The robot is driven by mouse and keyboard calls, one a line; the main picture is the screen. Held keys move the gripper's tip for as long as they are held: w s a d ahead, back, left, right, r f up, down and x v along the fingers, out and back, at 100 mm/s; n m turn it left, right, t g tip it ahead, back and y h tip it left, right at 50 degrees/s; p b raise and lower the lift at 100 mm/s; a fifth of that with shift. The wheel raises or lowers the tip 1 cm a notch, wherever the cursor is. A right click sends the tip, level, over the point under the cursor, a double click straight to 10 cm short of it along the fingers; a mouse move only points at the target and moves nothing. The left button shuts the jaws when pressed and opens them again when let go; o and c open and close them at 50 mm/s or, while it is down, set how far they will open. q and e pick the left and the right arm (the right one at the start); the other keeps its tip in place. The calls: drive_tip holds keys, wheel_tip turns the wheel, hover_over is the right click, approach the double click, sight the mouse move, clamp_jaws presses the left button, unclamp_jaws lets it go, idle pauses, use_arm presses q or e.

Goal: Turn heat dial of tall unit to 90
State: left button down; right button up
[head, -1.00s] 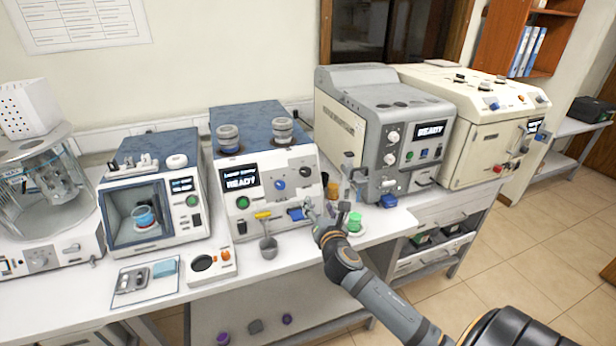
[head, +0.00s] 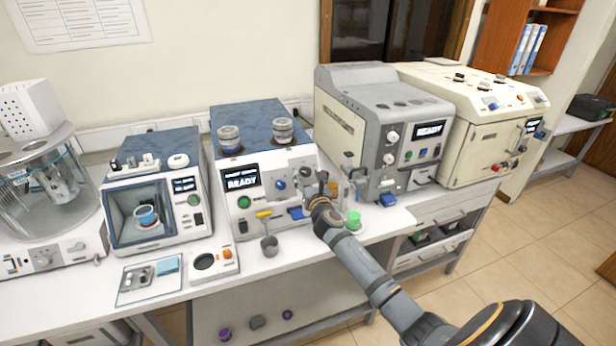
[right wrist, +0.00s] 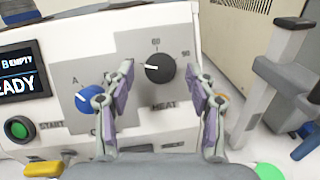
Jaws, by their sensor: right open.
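The unit with the blue top and READY screen (head: 262,160) stands mid-bench in the head view. The right wrist view shows its black heat dial (right wrist: 160,68) above the word HEAT, with 60 above and 90 at upper right. The dial's white mark points left. My right gripper (right wrist: 158,78) is open, with one finger on each side of the dial, apart from it in the picture. Whether the fingers touch it I cannot tell. In the head view the right gripper (head: 308,184) is at the panel's right side and partly hides the dial. My left gripper is not in view.
A blue knob (right wrist: 87,98) marked A sits left of the dial, close behind the left finger. A green START button (right wrist: 18,129) is farther left. A grey machine (head: 385,135) stands to the right. A green-capped item (head: 353,220) stands on the bench near my arm.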

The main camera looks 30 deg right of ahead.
drive_tip(key=shift+c, duration=0.3)
drive_tip(key=c, duration=1.1)
